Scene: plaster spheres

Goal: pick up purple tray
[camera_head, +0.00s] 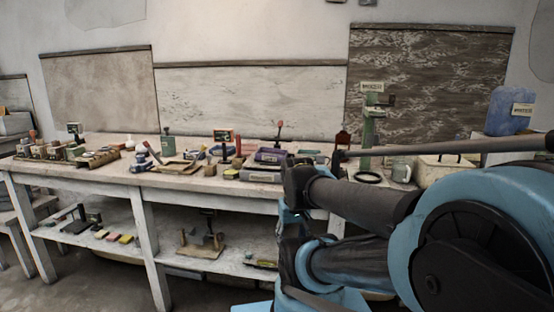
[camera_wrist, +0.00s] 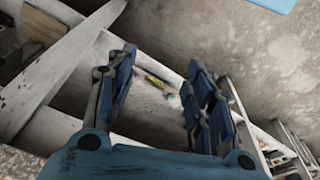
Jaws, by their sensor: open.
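A purple, flat tray-like thing (camera_head: 270,155) lies on the white workbench in the head view, right of the bench's middle. It is small in the picture, and I cannot tell what it holds. My gripper (camera_wrist: 160,66) is open and empty in the wrist view, its blue-padded fingers spread wide apart. My arm covers the lower right of the head view, and the gripper cannot be made out clearly there. I cannot make out the purple tray in the wrist view.
The workbench (camera_head: 100,180) is crowded with tools and small boxes. Its lower shelf (camera_head: 120,252) holds several items. A green stand (camera_head: 368,130) and a blue canister (camera_head: 509,111) are to the right. A small yellow item (camera_wrist: 155,81) shows between my fingers in the wrist view.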

